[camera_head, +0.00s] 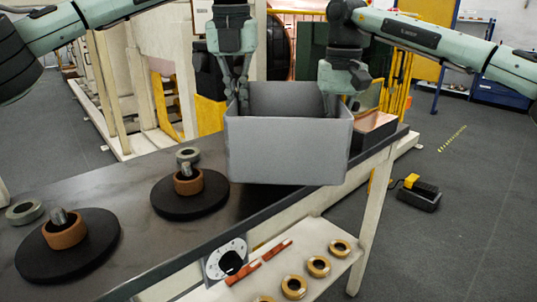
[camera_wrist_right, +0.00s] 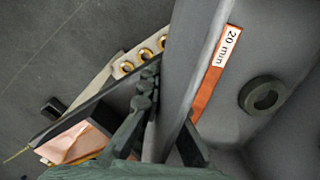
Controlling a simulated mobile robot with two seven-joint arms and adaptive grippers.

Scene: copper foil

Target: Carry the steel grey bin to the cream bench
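The steel grey bin (camera_head: 288,152) is upright in the head view, overlapping the front edge of a dark-topped bench (camera_head: 130,170) with cream legs; it looks held up, though its underside is hidden. My left gripper (camera_head: 243,100) is shut on its left rim. My right gripper (camera_head: 330,102) is shut on its right rim. In the right wrist view that gripper (camera_wrist_right: 172,130) has one finger on each side of the bin wall (camera_wrist_right: 192,60). Inside the bin lie a dark ring (camera_wrist_right: 262,95) and a copper-coloured strip (camera_wrist_right: 215,85) with a "20 min" label. No separate cream bench is clear.
A copper-topped block (camera_head: 375,125) is right of the bin. A lower shelf (camera_head: 335,268) holds tape rolls. A pedal (camera_head: 418,195) is on the floor.

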